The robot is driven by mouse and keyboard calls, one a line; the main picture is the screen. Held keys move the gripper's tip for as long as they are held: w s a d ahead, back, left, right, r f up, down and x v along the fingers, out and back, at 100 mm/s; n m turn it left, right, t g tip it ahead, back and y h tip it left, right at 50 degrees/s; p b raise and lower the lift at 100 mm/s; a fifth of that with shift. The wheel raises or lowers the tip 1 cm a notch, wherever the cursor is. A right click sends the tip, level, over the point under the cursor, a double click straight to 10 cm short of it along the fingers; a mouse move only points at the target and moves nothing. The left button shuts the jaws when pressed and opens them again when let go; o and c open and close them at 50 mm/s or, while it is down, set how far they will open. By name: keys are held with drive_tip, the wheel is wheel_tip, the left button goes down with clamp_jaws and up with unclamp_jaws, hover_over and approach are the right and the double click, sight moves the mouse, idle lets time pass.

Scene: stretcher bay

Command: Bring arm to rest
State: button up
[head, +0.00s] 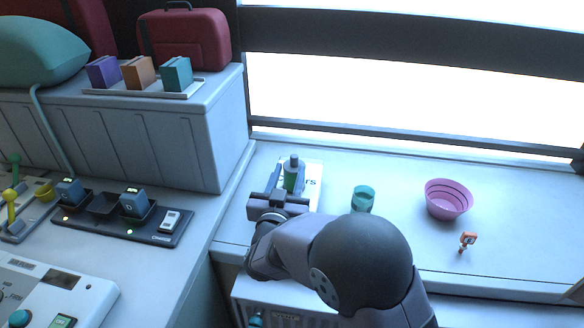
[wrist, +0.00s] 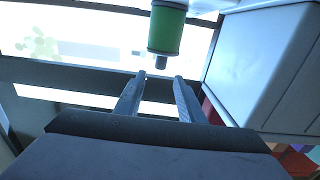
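My gripper (head: 284,184) is over the left end of the white counter at the window, and my arm reaches to it from the lower middle of the head view. In the wrist view its two fingers (wrist: 160,76) stand apart with nothing between them, so it is open. A green bottle (head: 291,178) with a dark cap is right by the fingers in the head view, partly hidden by them. It also shows in the wrist view (wrist: 167,30), beyond the fingertips and cut off by the picture's top edge. I see no contact between bottle and fingers.
A teal cup (head: 362,199), a pink bowl (head: 448,199) and a small orange item (head: 467,240) are on the counter (head: 515,225) to the right. A grey cabinet (head: 150,140) rises left of my gripper. A dark charger-like tray (head: 165,238) lies on the left surface.

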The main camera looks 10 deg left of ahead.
drive_tip(key=s+d+f+n+g+y+p, duration=0.1)
drive_tip(key=s+d+f+g, duration=0.35)
drive_tip(key=d, duration=0.25)
drive_tip(key=s+d+f+g+y+p, duration=0.1)
drive_tip(key=s+d+f+g, duration=0.35)
drive_tip(key=d+g, duration=0.2)
drive_tip(key=s+d+f+g+h, duration=0.1)
drive_tip(key=s+d+f+g, duration=0.1)
drive_tip(key=s+d, duration=0.4)
drive_tip(key=s+d+f+m+g+h+p, duration=0.1)
drive_tip(key=s+d+g, duration=0.4)
drive_tip(key=s, duration=1)
drive_tip(key=d, duration=0.2)
drive_tip(key=shift+d+f, duration=0.3)
drive_tip(key=shift+f, duration=0.05)
